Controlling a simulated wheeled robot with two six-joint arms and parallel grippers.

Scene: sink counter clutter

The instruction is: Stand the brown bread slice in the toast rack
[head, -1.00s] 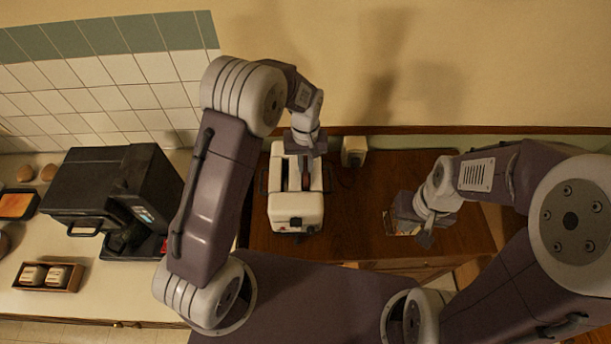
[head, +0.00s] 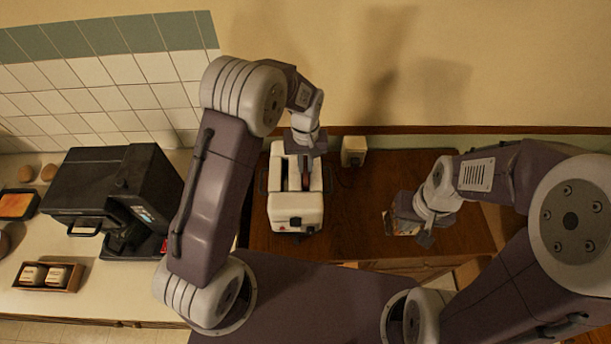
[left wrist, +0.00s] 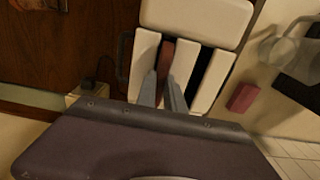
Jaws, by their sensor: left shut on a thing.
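The brown bread slice (left wrist: 182,62) sits in one slot of a white two-slot toaster (head: 296,208), its reddish-brown edge showing between the white walls. The toaster also shows in the left wrist view (left wrist: 205,20). My left gripper (left wrist: 168,90) reaches down into that slot with its fingers shut on the slice; in the head view its fingertips are hard to make out. My right gripper (head: 424,236) hangs over the right side of the wooden surface, its fingers unclear. I cannot pick out the toast rack for certain.
A small pale box (head: 353,151) stands behind the toaster near the wall. A partly hidden object (head: 392,224) lies under my right gripper. A black coffee machine (head: 140,200) stands to the left. The wood (head: 350,225) between toaster and right gripper is clear.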

